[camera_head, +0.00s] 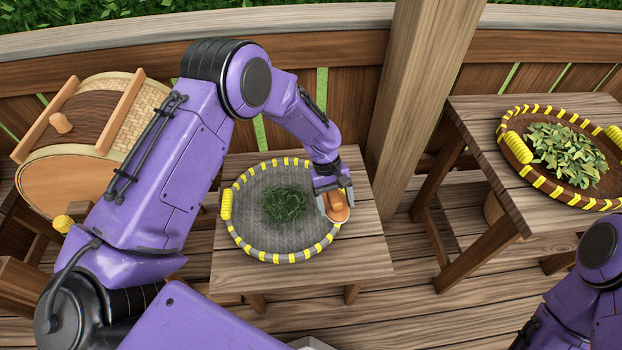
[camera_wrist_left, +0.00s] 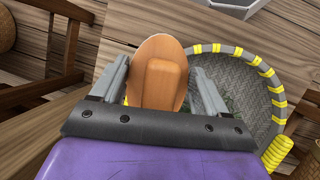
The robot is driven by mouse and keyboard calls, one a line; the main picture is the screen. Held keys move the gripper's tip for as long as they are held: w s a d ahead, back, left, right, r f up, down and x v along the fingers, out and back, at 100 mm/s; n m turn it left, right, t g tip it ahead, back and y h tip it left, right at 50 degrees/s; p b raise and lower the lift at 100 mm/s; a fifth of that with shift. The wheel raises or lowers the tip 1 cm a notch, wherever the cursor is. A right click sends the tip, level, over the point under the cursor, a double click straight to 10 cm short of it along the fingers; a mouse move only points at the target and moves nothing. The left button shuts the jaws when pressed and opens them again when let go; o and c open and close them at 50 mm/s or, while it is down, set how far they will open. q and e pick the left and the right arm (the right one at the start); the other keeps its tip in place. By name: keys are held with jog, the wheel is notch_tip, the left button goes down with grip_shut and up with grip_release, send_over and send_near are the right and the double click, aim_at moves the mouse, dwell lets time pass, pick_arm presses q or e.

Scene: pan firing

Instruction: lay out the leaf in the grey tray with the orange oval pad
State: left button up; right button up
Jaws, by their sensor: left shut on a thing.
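The grey tray (camera_head: 243,240) with yellow bindings on its rim stands on a small wooden table. A heap of dark green leaf (camera_head: 285,206) lies near its middle. My left gripper (camera_head: 334,197) is over the tray's right side, shut on the orange oval pad (camera_head: 338,207). In the left wrist view the pad (camera_wrist_left: 158,75) sits between the two fingers, and the tray (camera_wrist_left: 252,95) shows behind it. The pad is apart from the heap; I cannot tell whether it touches the tray. The leaf is mostly hidden there. My right arm shows at the lower right, its gripper out of view.
A brown tray (camera_head: 565,195) with yellow-green leaves stands on the right table (camera_head: 475,125). A wooden drum-like container (camera_head: 70,185) is at the left. A thick wooden post (camera_head: 420,100) rises behind, between the two tables. A fence runs along the back.

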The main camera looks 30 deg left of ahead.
pick_arm(q)
jog(key=w+a+f+n+t, duration=0.1)
jog(key=w+n, duration=0.1)
jog(key=w+a+n+t+b, duration=0.1)
jog(key=n+t, duration=0.1)
jog(key=n, duration=0.1)
jog(key=w+a+f+n+t, duration=0.1)
jog(key=w+n, duration=0.1)
jog(key=n, duration=0.1)
jog(key=shift+w+a+f+t+h+b, duration=0.2)
jog(key=shift+w+f+t+h+b, duration=0.15)
jog(key=shift+t+h+b, duration=0.05)
jog(key=w+a+f+n+t+y+b, duration=0.1)
jog(key=w+a+f+n+t+y, duration=0.1)
jog(key=a+n, duration=0.5)
jog(key=shift+f+n+t+y+b, duration=0.15)
jog(key=shift+n+t+y+b, duration=0.2)
jog(key=shift+n+t+y, duration=0.45)
jog(key=shift+w, duration=0.1)
